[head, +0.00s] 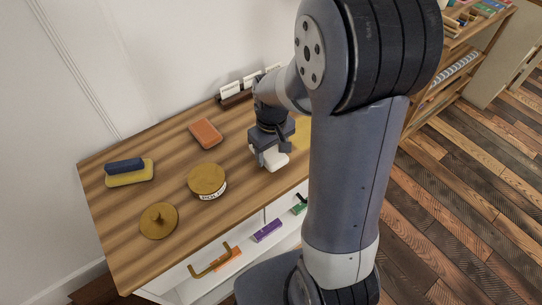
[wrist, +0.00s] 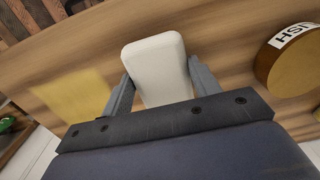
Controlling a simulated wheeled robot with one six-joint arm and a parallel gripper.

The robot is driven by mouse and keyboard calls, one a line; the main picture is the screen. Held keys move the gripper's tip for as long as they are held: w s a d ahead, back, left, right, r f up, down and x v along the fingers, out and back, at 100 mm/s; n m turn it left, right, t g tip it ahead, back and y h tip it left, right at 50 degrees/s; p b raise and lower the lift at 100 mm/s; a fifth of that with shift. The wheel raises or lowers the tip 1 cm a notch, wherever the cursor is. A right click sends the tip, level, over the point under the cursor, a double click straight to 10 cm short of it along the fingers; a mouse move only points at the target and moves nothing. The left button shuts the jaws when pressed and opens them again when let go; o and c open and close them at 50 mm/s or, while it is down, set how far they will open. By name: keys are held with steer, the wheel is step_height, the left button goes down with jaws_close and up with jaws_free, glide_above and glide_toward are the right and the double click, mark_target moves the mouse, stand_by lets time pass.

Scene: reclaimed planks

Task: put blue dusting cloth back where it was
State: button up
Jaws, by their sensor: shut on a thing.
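My gripper (head: 270,152) is shut on a white rounded block (head: 274,160), over the wooden top near its front edge. In the wrist view the white block (wrist: 157,65) sits between the two fingers of my gripper (wrist: 160,72). I cannot tell whether it touches the wood. A dark blue oblong thing (head: 124,166), possibly the blue dusting cloth, lies on a yellow pad (head: 130,179) at the far left of the top. My gripper is well to the right of it. A flat yellow square (head: 302,132) lies right of my gripper, partly hidden by my arm; it also shows in the wrist view (wrist: 75,96).
A round labelled tin (head: 206,180), a round knobbed lid (head: 158,220) and an orange-brown block (head: 205,133) stand on the wooden top (head: 110,230). An open drawer below holds purple (head: 267,230), green and orange things. White-and-dark items line the back edge. The front left is clear.

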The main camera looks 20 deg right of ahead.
mark_target(272, 153)
steer(key=shift+f, duration=1.05)
steer(key=shift+f, duration=0.15)
steer(key=o, duration=1)
steer(key=shift+o, duration=0.2)
step_height(272, 153, up, 12)
steer(key=p, duration=0.1)
steer(key=shift+r, duration=0.2)
